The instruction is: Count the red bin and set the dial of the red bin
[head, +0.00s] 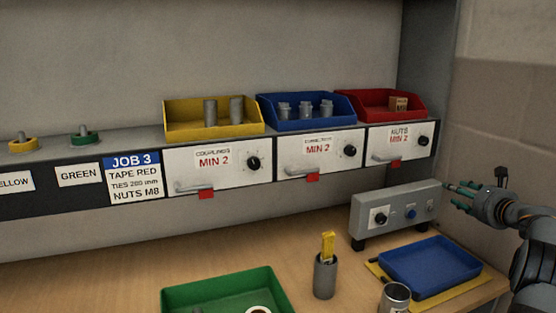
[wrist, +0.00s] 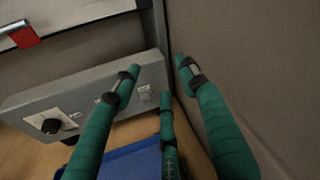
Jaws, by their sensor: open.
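The red bin (head: 380,108) stands at the right end of the shelf. A small brown box marked M8 (head: 398,103) shows inside it; the rest of its floor is hidden by the front wall. Below it is a white panel (head: 400,147) reading NUTS MIN 2, with a black dial (head: 424,140) at its right and a handle at lower left. My gripper (head: 456,196) is open and empty, below and right of that panel, near the grey box's right end. In the wrist view the green fingers (wrist: 158,80) are spread apart; the red bin is out of that view.
Blue (head: 308,120) and yellow (head: 212,126) bins hold grey parts, with dial panels below. The grey control box (head: 395,217) stands under the shelf; it fills the wrist view's left (wrist: 80,105). A blue tray (head: 430,265) lies before it. A wall (head: 500,120) bounds the right.

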